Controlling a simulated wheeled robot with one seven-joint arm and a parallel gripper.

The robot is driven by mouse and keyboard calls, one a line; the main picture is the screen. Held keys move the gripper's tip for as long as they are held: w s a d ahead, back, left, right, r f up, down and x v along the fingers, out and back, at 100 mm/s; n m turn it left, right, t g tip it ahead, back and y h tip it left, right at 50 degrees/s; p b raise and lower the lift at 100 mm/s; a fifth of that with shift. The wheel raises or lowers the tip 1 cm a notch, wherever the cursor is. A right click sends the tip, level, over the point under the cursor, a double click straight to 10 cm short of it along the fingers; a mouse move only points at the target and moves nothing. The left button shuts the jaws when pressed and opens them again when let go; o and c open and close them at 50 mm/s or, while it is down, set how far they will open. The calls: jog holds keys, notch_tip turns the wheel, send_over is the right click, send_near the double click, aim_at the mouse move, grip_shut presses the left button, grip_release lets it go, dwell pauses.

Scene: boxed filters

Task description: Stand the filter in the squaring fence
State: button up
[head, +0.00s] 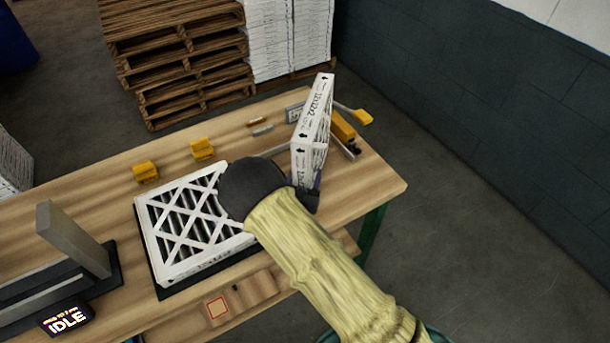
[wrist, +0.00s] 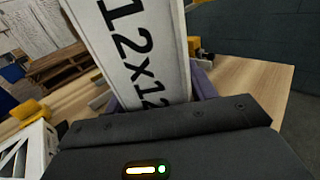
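A white-framed filter (head: 312,128) marked 12x12 is held upright, leaning a little, over the right part of the table. Its printed edge (wrist: 140,45) fills the middle of the wrist view. My gripper (head: 307,187) is shut on its lower end, with a purple finger at each side in the wrist view (wrist: 158,98). My dark wrist hides part of the grip, and I cannot tell whether the filter touches the table. A fixture with a grey upright plate (head: 72,240) on a dark base, likely the squaring fence, stands at the left; its channel looks empty.
A second filter (head: 190,222) lies flat on a dark mat, left of my wrist. Two yellow blocks (head: 202,149) stand behind it. A yellow-handled tool (head: 342,127) lies behind the held filter. A display (head: 67,318) reads IDLE. Pallets (head: 178,55) stand beyond the table.

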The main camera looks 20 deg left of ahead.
jog(key=shift+o, duration=0.3)
jog(key=shift+r, duration=0.2)
jog(key=s+d+b, duration=0.1)
jog(key=s+b, duration=0.2)
jog(key=s, duration=0.9)
